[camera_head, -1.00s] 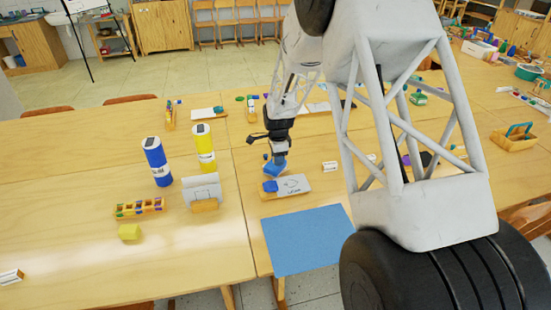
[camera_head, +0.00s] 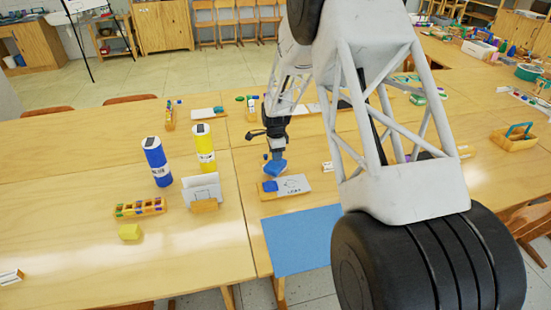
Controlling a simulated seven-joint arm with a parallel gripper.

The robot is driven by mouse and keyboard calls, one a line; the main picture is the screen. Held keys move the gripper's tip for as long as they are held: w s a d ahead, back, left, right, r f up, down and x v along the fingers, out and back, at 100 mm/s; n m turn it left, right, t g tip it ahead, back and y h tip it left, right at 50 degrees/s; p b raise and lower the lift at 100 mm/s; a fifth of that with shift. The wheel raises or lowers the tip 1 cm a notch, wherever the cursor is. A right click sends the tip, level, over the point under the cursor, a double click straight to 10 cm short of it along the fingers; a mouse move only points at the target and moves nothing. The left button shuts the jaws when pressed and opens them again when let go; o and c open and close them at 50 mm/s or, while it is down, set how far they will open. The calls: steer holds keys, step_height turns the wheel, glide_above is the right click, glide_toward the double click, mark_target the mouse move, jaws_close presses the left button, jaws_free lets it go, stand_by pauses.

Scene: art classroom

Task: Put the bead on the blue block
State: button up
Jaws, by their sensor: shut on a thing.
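My gripper (camera_head: 277,156) points down over the middle of the table, near the seam. It is shut on a blue piece (camera_head: 274,168) that sits tilted at its tips. At this size I cannot tell whether this piece is the bead. Just below and in front, another small blue piece (camera_head: 270,186) lies at the left end of a low wooden holder with a white-grey top (camera_head: 293,184), possibly the blue block. The held piece appears slightly above it; I cannot tell the exact gap. No other bead can be made out with certainty.
A blue mat (camera_head: 300,240) lies in front. To the left stand a blue bottle (camera_head: 157,162), a yellow bottle (camera_head: 204,147), a card holder (camera_head: 203,190), a compartment tray (camera_head: 140,207) and a yellow block (camera_head: 130,231). My own arm hides much of the right side.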

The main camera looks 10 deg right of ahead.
steer(key=shift+f, duration=1.15)
steer(key=shift+f, duration=0.15)
steer(key=o, duration=0.9)
step_height(320, 180, up, 12)
